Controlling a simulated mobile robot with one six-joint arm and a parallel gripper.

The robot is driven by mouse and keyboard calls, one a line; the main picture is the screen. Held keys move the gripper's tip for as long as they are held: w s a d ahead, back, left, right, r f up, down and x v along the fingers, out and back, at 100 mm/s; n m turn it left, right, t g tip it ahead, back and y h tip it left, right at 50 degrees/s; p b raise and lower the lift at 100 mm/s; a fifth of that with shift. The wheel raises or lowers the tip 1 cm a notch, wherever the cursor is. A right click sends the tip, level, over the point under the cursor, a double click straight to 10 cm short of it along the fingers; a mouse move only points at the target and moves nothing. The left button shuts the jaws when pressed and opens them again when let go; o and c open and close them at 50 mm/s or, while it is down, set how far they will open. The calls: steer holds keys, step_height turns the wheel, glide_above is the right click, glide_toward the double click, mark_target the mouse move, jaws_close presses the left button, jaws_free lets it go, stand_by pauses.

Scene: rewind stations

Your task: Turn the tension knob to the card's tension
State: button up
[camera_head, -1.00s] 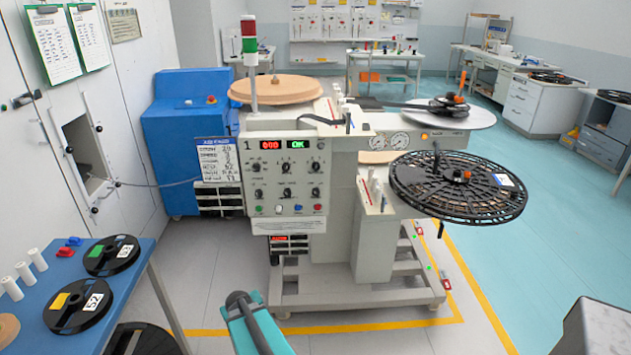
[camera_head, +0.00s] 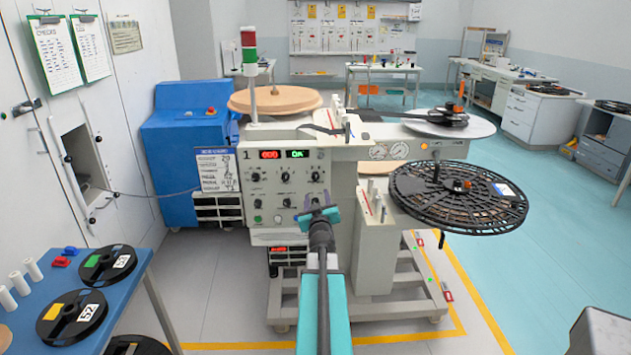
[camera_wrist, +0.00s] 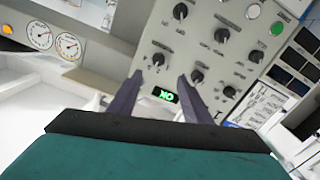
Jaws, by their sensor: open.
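The machine's grey control panel (camera_head: 268,190) carries several black knobs in two rows; their labels are too small to read, so I cannot tell which is the tension knob. The white card (camera_head: 214,170) hangs left of the panel; its figures are blurred. My gripper (camera_head: 318,212) is open and empty, in front of the panel's lower right part, hiding some of it. In the wrist view my gripper's fingers (camera_wrist: 160,78) stand apart, with one black knob (camera_wrist: 158,60) just beyond the gap and another knob (camera_wrist: 196,76) near the right fingertip. No knob is visibly touched.
A red display and a green OK display (camera_head: 297,154) are lit above the knobs. Two gauges (camera_head: 390,152) sit right of the panel. A black slotted reel (camera_head: 458,200) juts out at the right. A blue table (camera_head: 118,285) with labelled reels stands at the left front.

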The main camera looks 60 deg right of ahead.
mark_target(315, 178)
steer(key=shift+s+d+r, duration=0.1)
steer(key=shift+r, duration=0.1)
steer(key=shift+d, duration=0.1)
steer(key=shift+p+x, duration=0.95)
steer(key=shift+x, duration=5.9)
steer(key=shift+f, duration=0.1)
steer(key=c, duration=1.1)
